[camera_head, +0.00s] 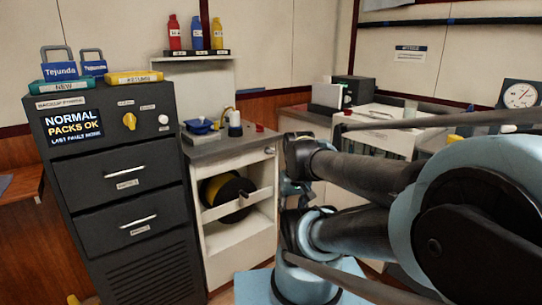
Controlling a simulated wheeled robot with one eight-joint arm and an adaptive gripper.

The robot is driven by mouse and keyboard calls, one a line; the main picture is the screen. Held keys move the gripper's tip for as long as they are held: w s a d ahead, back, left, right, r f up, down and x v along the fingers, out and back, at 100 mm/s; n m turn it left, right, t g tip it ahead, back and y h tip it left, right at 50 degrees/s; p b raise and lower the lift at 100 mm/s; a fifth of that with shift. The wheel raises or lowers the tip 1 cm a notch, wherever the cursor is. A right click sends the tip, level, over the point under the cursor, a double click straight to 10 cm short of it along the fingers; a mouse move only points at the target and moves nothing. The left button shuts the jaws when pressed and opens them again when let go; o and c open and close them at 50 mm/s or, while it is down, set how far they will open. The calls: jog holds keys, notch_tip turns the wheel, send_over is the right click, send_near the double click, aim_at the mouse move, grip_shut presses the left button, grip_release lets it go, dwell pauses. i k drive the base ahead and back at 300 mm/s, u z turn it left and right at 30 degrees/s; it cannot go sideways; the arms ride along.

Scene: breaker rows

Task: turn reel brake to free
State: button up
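A black cable reel with a yellow middle (229,188) sits in the upper opening of a white cabinet (247,244), left of my arm. A pale bar (225,207) crosses in front of the reel. A small dark piece shows at the reel's right side, near the bar; I cannot tell whether it is the brake or how it is set. No brake label is readable. My arm fills the right side of the view, its links reaching left toward the cabinet's right edge. I cannot make out my gripper's fingers in this view.
A dark cabinet (125,207) with two drawers, a yellow knob (129,121) and a status screen (73,129) stands at left. Bottles (196,33) stand on a shelf behind. A blue item (201,126) lies on the white cabinet's top. A gauge (520,95) is at far right.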

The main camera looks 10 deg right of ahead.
aim_at(268, 151)
jog(key=u, duration=0.05)
jog(key=k, duration=1.35)
jog(key=u, duration=0.8)
jog(key=i, duration=1)
jog(key=z, duration=0.05)
